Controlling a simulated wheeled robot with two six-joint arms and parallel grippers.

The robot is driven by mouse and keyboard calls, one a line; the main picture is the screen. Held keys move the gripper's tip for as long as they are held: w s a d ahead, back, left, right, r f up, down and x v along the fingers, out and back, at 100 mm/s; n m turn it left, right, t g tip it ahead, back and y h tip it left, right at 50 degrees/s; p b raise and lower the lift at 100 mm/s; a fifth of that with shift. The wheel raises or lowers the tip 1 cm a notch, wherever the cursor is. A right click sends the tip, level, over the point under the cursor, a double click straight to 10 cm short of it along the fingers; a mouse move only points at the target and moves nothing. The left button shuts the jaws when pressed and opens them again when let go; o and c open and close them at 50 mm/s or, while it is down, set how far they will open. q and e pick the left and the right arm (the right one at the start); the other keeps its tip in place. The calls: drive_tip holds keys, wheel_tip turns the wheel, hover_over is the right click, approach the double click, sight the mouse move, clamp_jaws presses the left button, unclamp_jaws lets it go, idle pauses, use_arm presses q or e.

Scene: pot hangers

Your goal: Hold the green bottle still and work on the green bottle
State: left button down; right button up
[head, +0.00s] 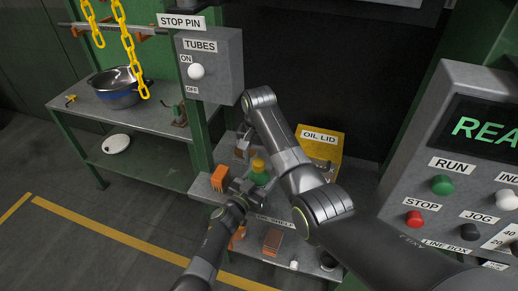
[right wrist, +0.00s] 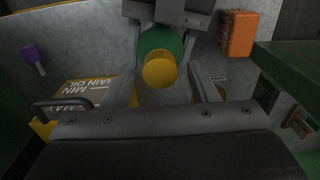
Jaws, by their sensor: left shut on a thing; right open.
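The green bottle (head: 260,178) with a yellow cap (head: 258,164) stands on the low shelf in the head view. My left gripper (head: 248,187) is shut on the bottle from the near left side. In the right wrist view, the yellow cap (right wrist: 159,71) faces the camera with the green bottle (right wrist: 160,42) behind it, and part of my left gripper (right wrist: 170,14) shows at the top. My right gripper (right wrist: 165,82) is open, one finger on each side of the cap, with visible gaps. In the head view it is above and behind the bottle, partly hidden by its arm.
An orange block (head: 219,178) lies left of the bottle; it also shows in the right wrist view (right wrist: 238,33). A purple-handled thing (right wrist: 30,54) lies on the grey surface. A green post (head: 200,140) rises behind.

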drive_tip(key=shift+f, duration=0.35)
drive_tip(key=c, duration=1)
drive_tip(key=shift+c, duration=0.2)
